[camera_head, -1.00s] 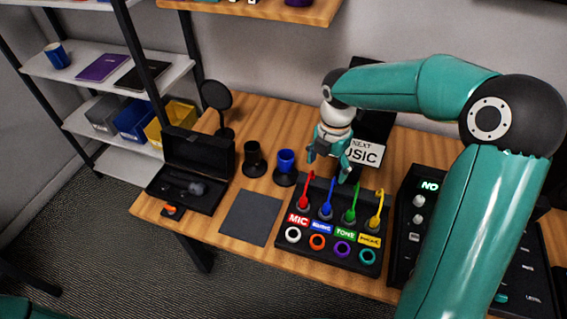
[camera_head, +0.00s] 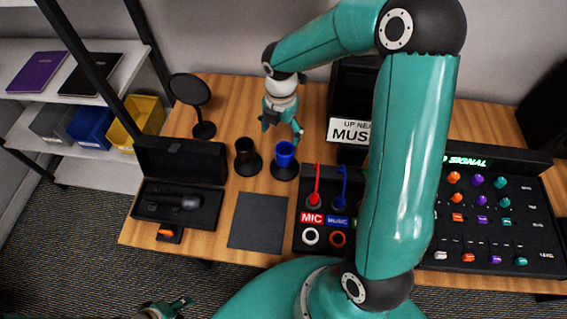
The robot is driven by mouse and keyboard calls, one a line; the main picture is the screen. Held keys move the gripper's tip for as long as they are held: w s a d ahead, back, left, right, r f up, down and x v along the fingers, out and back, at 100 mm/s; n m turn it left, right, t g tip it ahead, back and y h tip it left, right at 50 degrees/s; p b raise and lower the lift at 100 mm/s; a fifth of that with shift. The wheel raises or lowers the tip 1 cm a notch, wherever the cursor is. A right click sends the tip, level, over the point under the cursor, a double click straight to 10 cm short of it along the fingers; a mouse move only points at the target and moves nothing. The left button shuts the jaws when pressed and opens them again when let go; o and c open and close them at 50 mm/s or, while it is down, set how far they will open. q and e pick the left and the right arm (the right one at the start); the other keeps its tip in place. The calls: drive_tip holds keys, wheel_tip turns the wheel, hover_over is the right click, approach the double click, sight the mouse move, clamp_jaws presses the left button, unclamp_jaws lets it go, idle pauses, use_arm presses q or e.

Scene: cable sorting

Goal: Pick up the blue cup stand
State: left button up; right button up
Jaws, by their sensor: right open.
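The blue cup stand (camera_head: 285,157) is a small blue cup on a round black base, upright on the wooden table. A similar black cup stand (camera_head: 246,155) stands just to its left. My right gripper (camera_head: 282,132) is open, pointing down, and appears just above and behind the blue cup, with its fingers spread. Nothing shows between the fingers, and I cannot tell the exact height gap. My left gripper (camera_head: 180,304) shows only partly at the bottom edge, far from the cup; its jaw state is unclear.
An open black case (camera_head: 180,157) with a microphone lies left of the stands, with a round black mirror-like disc (camera_head: 190,90) behind. A dark mat (camera_head: 257,221) lies in front. The cable box (camera_head: 311,240) with red and blue plugs is right, partly hidden by my arm. A mixer (camera_head: 490,218) is further right.

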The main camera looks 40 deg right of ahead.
hover_over(284, 154)
drive_tip(key=s+a, duration=0.1)
drive_tip(key=a, duration=0.1)
drive_tip(key=f, duration=0.5)
drive_tip(key=shift+d+f, duration=0.1)
drive_tip(key=shift+d, duration=0.1)
drive_tip(key=f, duration=0.4)
drive_tip(key=shift+s+d+f+p, duration=0.2)
drive_tip(key=shift+s+p, duration=0.1)
drive_tip(key=shift+p, duration=0.05)
drive_tip(key=shift+f, duration=0.55)
drive_tip(key=shift+w, duration=0.1)
clamp_jaws()
